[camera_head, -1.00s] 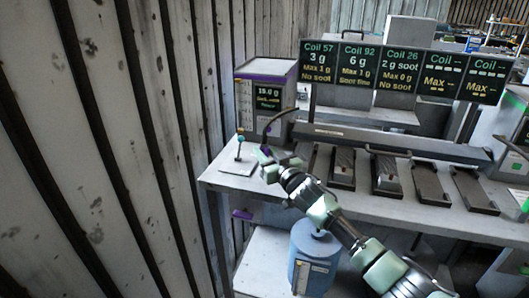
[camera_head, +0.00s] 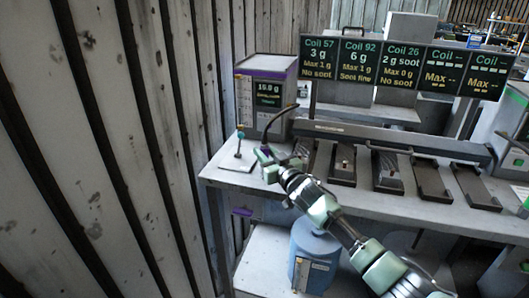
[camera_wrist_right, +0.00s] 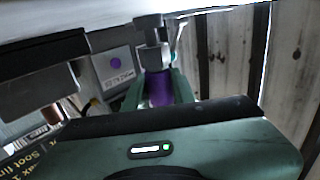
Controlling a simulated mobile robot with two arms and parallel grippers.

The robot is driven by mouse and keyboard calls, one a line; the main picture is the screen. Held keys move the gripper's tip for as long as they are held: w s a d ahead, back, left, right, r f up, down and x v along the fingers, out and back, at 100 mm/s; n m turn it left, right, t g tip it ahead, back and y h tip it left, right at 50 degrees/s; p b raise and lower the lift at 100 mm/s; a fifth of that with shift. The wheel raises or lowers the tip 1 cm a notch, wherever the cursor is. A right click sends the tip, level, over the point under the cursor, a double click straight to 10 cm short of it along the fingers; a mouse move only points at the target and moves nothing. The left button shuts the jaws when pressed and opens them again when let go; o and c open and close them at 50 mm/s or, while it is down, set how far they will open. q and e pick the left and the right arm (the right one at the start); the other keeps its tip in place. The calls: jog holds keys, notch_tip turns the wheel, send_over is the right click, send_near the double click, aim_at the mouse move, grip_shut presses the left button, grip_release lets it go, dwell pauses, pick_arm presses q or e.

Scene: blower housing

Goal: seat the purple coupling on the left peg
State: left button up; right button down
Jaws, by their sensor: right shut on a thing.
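The purple coupling (camera_wrist_right: 158,88) is between the green fingers of my right gripper (camera_wrist_right: 158,95) in the right wrist view, with a grey metal fitting above it. In the head view my right gripper (camera_head: 267,161) is shut on it above the left end of the bench, and only a little purple (camera_head: 265,150) shows. The coupling appears apart from this peg. Any peg behind the gripper is hidden. My left gripper is not in view.
A dark hose (camera_head: 280,117) arcs beside the gripper. A grey box with a display (camera_head: 262,73) stands behind. Several dark trays (camera_head: 432,180) lie to the right on the bench (camera_head: 350,199). A blue canister (camera_head: 314,250) stands below. A plank wall is at left.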

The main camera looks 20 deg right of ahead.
jog(key=shift+f+b, duration=0.5)
jog(key=shift+f, duration=0.25)
jog(key=c, duration=1.1)
grip_release()
jog(key=shift+s+f, duration=0.1)
jog(key=s, duration=0.2)
jog(key=s+d, duration=0.1)
jog(key=s, duration=0.4)
jog(key=shift+s+d, duration=0.25)
